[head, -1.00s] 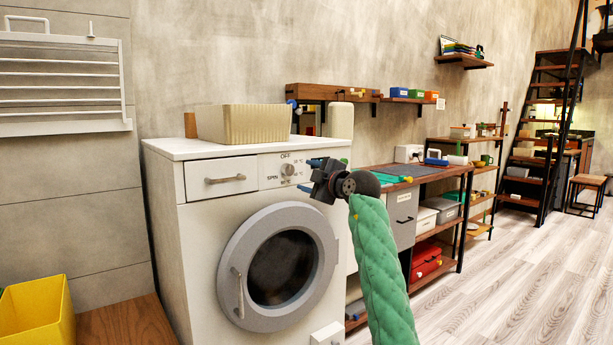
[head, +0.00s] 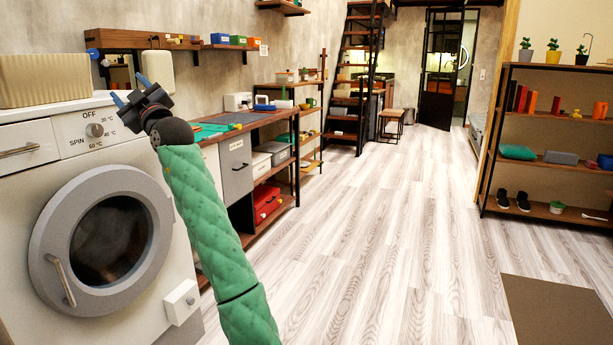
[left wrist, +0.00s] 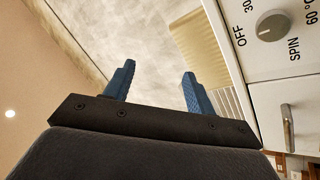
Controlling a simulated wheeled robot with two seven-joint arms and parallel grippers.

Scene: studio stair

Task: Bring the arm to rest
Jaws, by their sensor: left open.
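My left gripper (head: 131,88) is raised in front of the washing machine's upper right corner, with its green-sleeved arm rising from the bottom of the head view. In the left wrist view its two blue fingers (left wrist: 157,85) stand apart with nothing between them. The washing machine (head: 55,150) is white with a grey round door, shut. Its knob (head: 95,130) is left of the gripper and also shows in the left wrist view (left wrist: 272,26). The gripper appears apart from the machine. My right gripper is in neither view.
A ribbed cream basket (head: 45,80) sits on the machine. A workbench (head: 225,125) with drawers and boxes stands behind my arm. A shelf unit (head: 545,160) with plants and shoes is at the right, a dark mat (head: 560,308) before it. The wooden floor (head: 400,220) between is clear.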

